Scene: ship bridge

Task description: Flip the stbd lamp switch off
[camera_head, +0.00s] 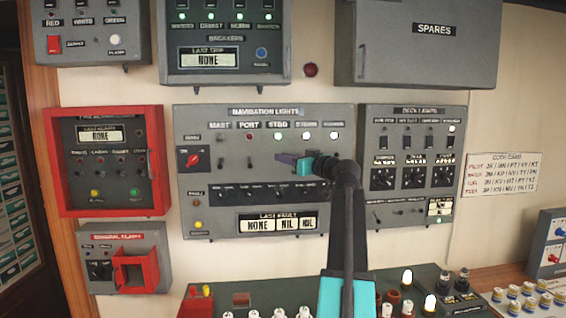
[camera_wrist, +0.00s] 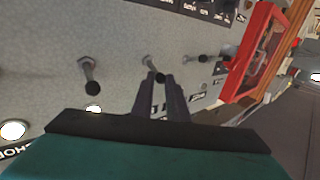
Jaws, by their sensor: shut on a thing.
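The navigation lights panel (camera_head: 343,119) is on the wall, with a row of lamps above a row of toggle switches. The stbd lamp (camera_head: 278,136) is lit, as are the stern lamp (camera_head: 309,136) and the one to its right. My gripper (camera_head: 281,157) is at the panel just below the stbd lamp and hides the stbd switch in the head view. In the wrist view, its two narrow fingers (camera_wrist: 162,80) are shut on the lever of the stbd switch (camera_wrist: 149,63). The lever's dark tip shows between the fingers.
Neighbouring levers stand close on both sides in the wrist view, one at the left (camera_wrist: 90,77) and one at the right (camera_wrist: 209,58). A row of small breakers (camera_head: 240,193) lies below my gripper. A red-framed alarm panel (camera_head: 152,160) is to the left.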

